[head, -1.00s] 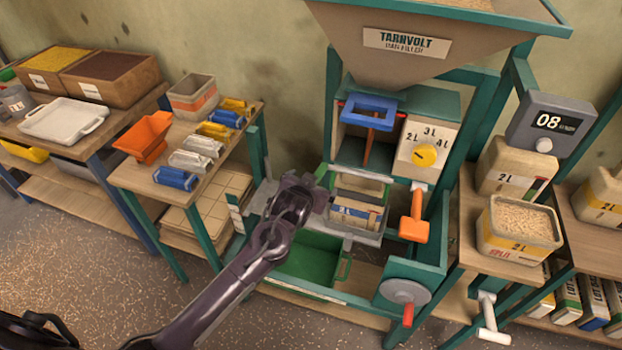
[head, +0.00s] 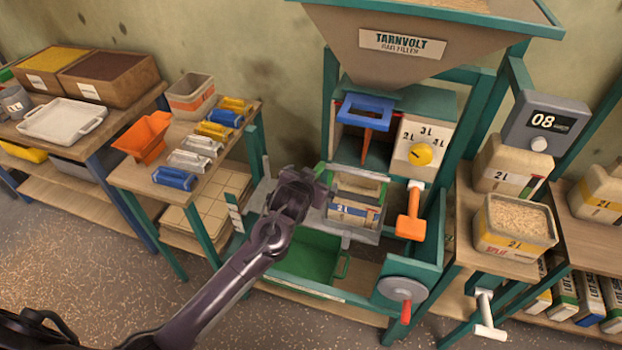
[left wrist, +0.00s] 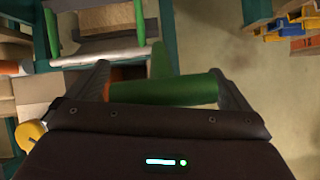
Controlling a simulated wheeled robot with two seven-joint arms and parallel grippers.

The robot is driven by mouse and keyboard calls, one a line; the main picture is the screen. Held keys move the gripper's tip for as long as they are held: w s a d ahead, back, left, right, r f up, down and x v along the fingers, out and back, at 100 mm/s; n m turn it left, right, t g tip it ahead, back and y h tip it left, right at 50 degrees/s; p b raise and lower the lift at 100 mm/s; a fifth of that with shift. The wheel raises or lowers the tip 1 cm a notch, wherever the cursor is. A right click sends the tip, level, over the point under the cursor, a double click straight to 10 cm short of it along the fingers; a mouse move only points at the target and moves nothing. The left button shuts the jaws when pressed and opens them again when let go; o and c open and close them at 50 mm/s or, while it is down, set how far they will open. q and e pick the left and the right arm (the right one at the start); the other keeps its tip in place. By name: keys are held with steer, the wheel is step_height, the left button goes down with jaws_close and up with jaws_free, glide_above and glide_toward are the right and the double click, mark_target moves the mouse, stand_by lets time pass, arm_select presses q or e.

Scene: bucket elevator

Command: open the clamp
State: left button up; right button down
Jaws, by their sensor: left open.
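The clamp's green handle (left wrist: 165,101) lies crosswise between the two spread fingers of my left gripper (left wrist: 167,84) in the left wrist view. The gripper is open around the handle; I cannot tell whether either finger touches it. In the head view my left gripper (head: 303,186) is at the left side of the bag filler, and a green part of the clamp (head: 322,174) shows just beside its tip. My gripper hides part of the clamp. My right gripper is not in view.
An orange lever (head: 410,226) hangs right of the bag, below a yellow volume dial (head: 420,154).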

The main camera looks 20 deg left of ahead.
arm_select(q)
steer(key=b+v, duration=0.1)
steer(key=v, duration=0.6)
steer(key=shift+s+r, duration=0.2)
steer(key=shift+s, duration=0.15)
steer(key=s+a+f+g, duration=0.2)
steer(key=s+g, duration=0.2)
steer(key=s, duration=0.8)
steer(key=s+a+f+g, duration=0.1)
steer(key=s+f+g, duration=0.25)
steer(key=s, duration=0.85)
step_height(320, 180, down, 30)
steer(key=s+g, duration=0.2)
steer(key=s+a+f, duration=0.1)
steer(key=s+f, duration=0.7)
steer(key=s, duration=0.1)
steer(key=s+a+f+g, duration=0.1)
steer(key=s+a+f, duration=0.1)
steer(key=s+f, duration=0.7)
steer(key=shift+s+a+f, duration=0.25)
steer(key=shift+s, duration=0.35)
